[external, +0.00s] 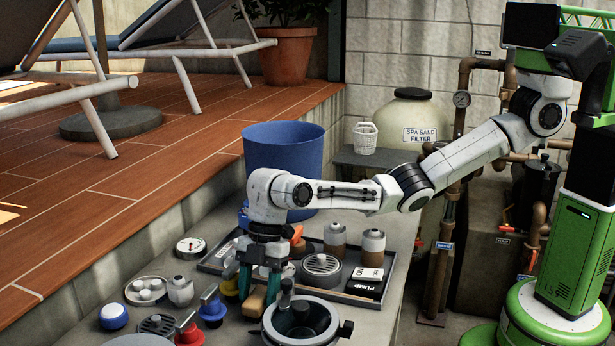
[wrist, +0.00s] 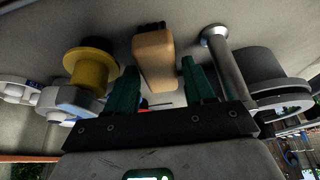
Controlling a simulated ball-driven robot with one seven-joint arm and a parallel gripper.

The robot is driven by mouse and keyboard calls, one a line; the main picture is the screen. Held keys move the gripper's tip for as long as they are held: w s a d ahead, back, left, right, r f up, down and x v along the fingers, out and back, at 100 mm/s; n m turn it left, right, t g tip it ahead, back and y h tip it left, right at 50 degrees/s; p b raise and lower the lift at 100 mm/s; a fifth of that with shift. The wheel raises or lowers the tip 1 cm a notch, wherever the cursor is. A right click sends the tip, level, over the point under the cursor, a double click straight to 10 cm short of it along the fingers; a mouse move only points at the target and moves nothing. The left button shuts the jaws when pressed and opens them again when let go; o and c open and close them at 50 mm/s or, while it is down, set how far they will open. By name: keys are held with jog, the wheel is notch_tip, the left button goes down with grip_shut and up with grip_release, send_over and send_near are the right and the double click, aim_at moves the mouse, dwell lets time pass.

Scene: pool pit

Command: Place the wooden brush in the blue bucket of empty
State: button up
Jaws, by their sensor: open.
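The blue bucket (external: 284,148) stands upright behind my forearm, at the back of the grey ledge. Its inside is mostly hidden from this angle. The wooden brush (wrist: 155,58) is a tan block with dark bristles at its far end in the wrist view. Its tan end also shows low in the external view (external: 256,303). My gripper (external: 259,286) points down over the ledge with its green fingers apart.
A yellow-capped fitting (wrist: 90,68) and a grey metal rod (wrist: 222,65) stand close on either side. A tray (external: 352,299) with bottles lies right of my gripper. Red and blue valves (external: 213,310), a grey pump part (external: 300,325) and a gauge (external: 190,246) crowd the ledge.

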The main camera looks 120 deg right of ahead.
aim_at(257, 295)
jog(key=shift+x, duration=0.8)
jog(key=shift+c, duration=0.2)
jog(key=c, duration=0.8)
notch_tip(257, 295, up, 10)
jog(key=shift+r, duration=0.1)
